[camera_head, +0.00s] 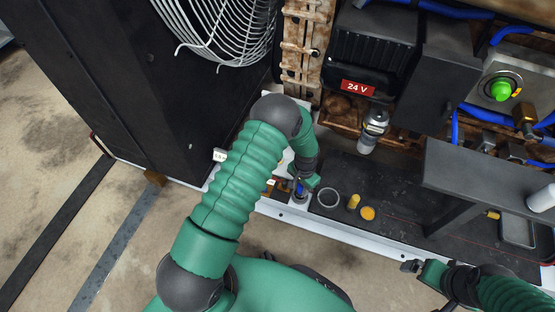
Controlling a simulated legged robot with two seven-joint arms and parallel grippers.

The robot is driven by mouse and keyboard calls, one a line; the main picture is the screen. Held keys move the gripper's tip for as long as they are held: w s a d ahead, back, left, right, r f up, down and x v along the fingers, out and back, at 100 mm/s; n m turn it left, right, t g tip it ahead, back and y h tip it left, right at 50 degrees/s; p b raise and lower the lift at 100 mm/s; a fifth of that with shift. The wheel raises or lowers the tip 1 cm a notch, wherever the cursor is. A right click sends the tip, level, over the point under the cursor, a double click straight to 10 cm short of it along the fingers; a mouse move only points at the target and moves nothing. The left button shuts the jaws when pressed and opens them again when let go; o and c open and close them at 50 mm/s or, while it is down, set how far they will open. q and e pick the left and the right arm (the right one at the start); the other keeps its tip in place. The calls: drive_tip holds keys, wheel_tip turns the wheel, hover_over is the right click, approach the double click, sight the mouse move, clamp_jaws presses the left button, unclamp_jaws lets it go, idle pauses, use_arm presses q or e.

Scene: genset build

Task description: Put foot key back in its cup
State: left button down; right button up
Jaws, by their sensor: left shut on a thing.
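My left gripper (303,184) reaches down over the front edge of the black deck. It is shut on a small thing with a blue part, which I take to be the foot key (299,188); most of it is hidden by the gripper. Just under it is a small pale cup-like holder (299,198); I cannot tell whether the key is inside it or only above it. My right gripper (411,266) is at the lower right, in front of the white rail and away from the key; its finger gap is too small to judge.
A grey ring (328,197), a yellow cylinder (353,202) and a yellow disc (368,213) sit right of my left gripper. A grey-capped bottle (373,130) stands behind. A dark raised shelf (490,180) is at right. A fan guard (220,30) is at upper left.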

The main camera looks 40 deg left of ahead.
use_arm(q)
drive_tip(key=shift+f, duration=0.4)
idle(0.6)
drive_tip(key=c, duration=1.1)
unclamp_jaws()
drive_tip(key=shift+o, duration=0.2)
wheel_tip(320, 180, up, 17)
drive_tip(key=p, duration=0.8)
